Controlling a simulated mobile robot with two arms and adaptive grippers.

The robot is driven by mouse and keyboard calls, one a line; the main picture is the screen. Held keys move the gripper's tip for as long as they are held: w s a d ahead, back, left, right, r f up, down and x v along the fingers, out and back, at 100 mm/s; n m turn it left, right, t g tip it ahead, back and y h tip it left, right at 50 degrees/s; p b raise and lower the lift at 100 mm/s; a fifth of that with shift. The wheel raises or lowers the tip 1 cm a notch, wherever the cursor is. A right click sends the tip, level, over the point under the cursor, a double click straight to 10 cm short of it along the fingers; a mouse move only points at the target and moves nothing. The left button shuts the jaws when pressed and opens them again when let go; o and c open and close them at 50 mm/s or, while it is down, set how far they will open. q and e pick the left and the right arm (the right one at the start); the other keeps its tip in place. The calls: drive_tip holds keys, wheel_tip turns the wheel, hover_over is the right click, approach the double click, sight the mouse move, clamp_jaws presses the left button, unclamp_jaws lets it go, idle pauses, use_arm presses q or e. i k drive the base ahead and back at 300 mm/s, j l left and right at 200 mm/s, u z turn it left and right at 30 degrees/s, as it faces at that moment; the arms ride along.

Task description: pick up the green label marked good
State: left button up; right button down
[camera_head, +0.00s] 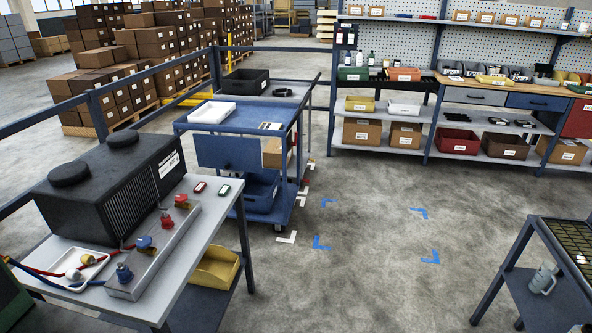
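A small green label (224,189) with a pale face lies flat on the grey bench (206,225) at the left, near its right far corner. Its writing is too small to read. A similar red label (200,187) lies just left of it, apart from it. Neither of my grippers shows in the head view, and nothing covers the green label.
Left of the labels are a black machine (112,185) and a grey manifold (152,255) with red and blue fittings. A blue trolley (240,122) stands behind the bench. A dark cart (545,270) stands at right. The middle floor is clear.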

sight(223, 191)
drive_tip(key=i+l+z, duration=0.3)
drive_tip(key=i, duration=0.55)
drive_tip(key=i+z, duration=0.25)
drive_tip(key=i, duration=0.6)
drive_tip(key=i+l+u, duration=0.1)
drive_tip(key=i+u, duration=0.35)
drive_tip(key=i+l+u, duration=0.2)
drive_tip(key=u, duration=0.2)
drive_tip(key=i+l+u, duration=0.7)
drive_tip(key=u, duration=0.15)
drive_tip(key=l, duration=0.1)
